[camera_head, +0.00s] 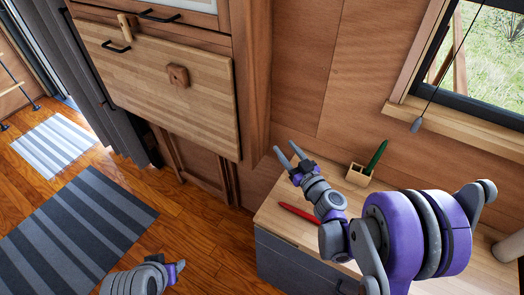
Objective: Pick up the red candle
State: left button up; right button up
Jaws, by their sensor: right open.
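The red candle (299,213) lies flat on the light wooden top of a low grey cabinet (272,210), near its left end. My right gripper (288,153) is open and empty, with its two fingers spread. It shows above and slightly left of the candle in the picture, apart from it. My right arm covers part of the cabinet top to the right of the candle. My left gripper (178,269) shows low in the picture, over the wooden floor; its finger opening cannot be made out.
A small wooden holder (357,174) with a green candle (376,157) stands behind my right arm near the wall. A pale cylinder (508,247) is at the right edge. A wooden fold-down panel (150,85) hangs at upper left. Striped rugs (75,235) lie on the floor.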

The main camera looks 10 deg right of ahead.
aim_at(303, 214)
jog(key=j, duration=0.25)
jog(key=z, duration=1.25)
jog(key=i+j+z, duration=0.1)
jog(key=j, duration=0.3)
jog(key=i, duration=0.1)
